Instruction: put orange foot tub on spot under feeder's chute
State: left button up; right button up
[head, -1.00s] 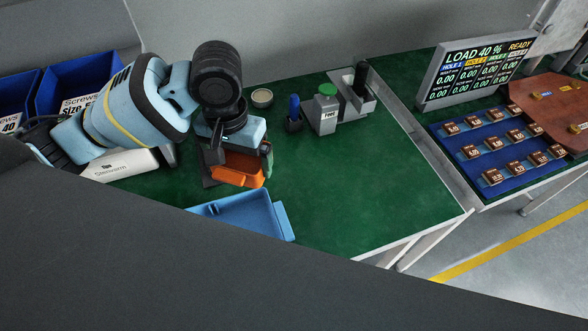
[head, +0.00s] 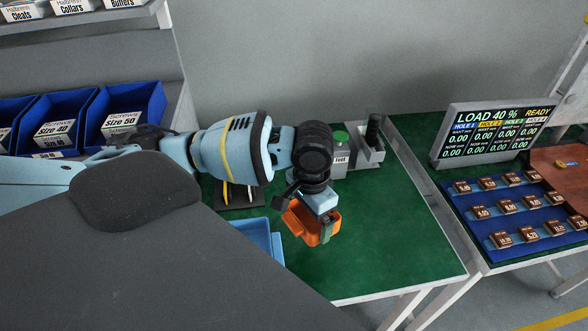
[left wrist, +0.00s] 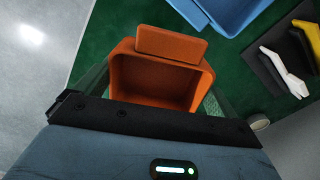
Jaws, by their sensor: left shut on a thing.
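The orange tub (head: 305,229) is in the jaws of my left gripper (head: 310,213), to the right of the blue tray in the head view. In the left wrist view the tub (left wrist: 155,85) sits between the two fingers (left wrist: 158,95), and its inside looks empty. The grey feeder labelled "Feet" (head: 341,160), with a green button on top, stands behind the gripper near the back of the green table. My wrist partly hides the feeder, and I cannot make out the spot under its chute. My right gripper is not in view.
A blue tray (head: 262,240) lies left of the tub. A dark stand (left wrist: 268,70) with white and yellow tools is nearby. Green table surface (head: 390,240) is clear to the right. A load display (head: 492,132) and a blue mat with brown blocks stand further right.

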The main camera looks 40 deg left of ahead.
aim_at(312, 225)
pick_arm(q)
jog(key=shift+w+d+f, duration=0.2)
jog(key=shift+d+f, duration=0.05)
jog(key=shift+d, duration=0.1)
notch_tip(312, 225, down, 4)
jog(key=shift+f+b, duration=0.2)
jog(key=shift+b, duration=0.1)
jog(key=shift+f+b, duration=0.3)
jog(key=shift+f, duration=2.5)
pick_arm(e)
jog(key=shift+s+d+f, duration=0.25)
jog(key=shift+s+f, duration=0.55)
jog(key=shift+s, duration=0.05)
pick_arm(q)
jog(key=shift+f, duration=0.15)
jog(key=o, duration=0.6)
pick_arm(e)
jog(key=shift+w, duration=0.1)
